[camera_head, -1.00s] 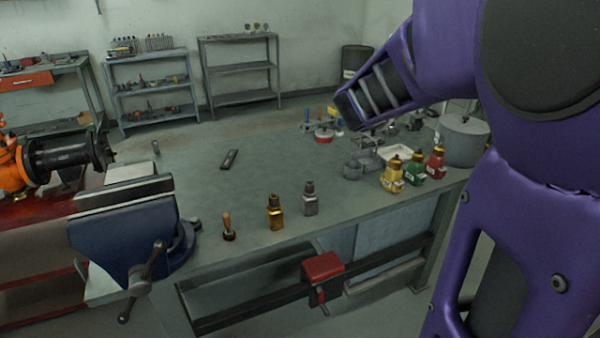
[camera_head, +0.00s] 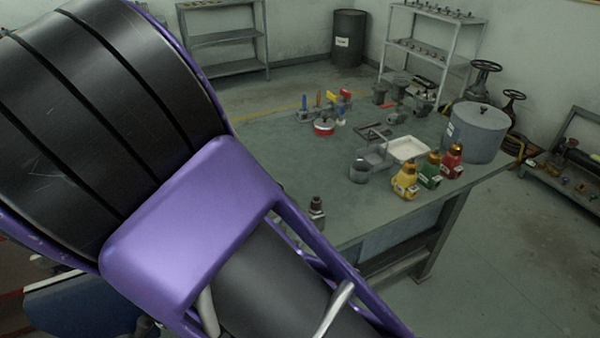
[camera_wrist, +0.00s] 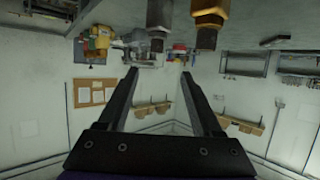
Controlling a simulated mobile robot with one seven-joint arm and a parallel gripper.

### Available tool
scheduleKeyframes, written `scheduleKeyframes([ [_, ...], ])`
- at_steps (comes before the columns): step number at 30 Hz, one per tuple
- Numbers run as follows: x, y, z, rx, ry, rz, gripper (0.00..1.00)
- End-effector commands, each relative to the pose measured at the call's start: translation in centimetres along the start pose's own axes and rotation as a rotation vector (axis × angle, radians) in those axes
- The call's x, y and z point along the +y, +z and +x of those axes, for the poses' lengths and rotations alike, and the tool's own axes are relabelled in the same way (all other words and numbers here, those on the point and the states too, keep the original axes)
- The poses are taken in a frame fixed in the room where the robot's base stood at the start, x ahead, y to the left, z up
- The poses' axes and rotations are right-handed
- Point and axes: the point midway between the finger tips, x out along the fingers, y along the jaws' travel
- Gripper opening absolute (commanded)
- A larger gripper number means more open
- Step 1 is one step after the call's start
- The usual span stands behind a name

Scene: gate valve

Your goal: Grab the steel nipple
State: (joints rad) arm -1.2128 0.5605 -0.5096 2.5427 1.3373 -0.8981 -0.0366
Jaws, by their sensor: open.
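A small upright grey metal piece with a dark brown top, apparently the steel nipple (camera_head: 317,212), stands near the front edge of the workbench (camera_head: 350,218). In the wrist view, which looks upside down, the grey piece (camera_wrist: 160,14) hangs in from the top edge, beyond and above the fingertips. A brass piece (camera_wrist: 207,20) is just to its right. My gripper (camera_wrist: 158,74) is open, with nothing between its fingers. The gripper itself is not visible in the head view.
Yellow (camera_head: 405,180), green (camera_head: 430,170) and red (camera_head: 452,160) bottles stand to the right, near a white tray (camera_head: 408,149) and a large grey pot (camera_head: 478,132). The bench between is mostly clear.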

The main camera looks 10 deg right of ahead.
Motion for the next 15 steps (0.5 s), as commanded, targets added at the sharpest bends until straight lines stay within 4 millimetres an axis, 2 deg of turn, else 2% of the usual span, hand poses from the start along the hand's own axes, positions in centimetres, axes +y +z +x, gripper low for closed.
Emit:
scheduleKeyframes([
  [1, 0.1, 0.3, 1.4, 0.003, 0.006, 0.001, 0.67],
  [9, 0.1, 0.1, 7.2, 0.003, 0.005, 0.002, 0.67],
  [15, 0.1, -0.1, 9.6, 0.003, 0.002, 0.002, 0.67],
])
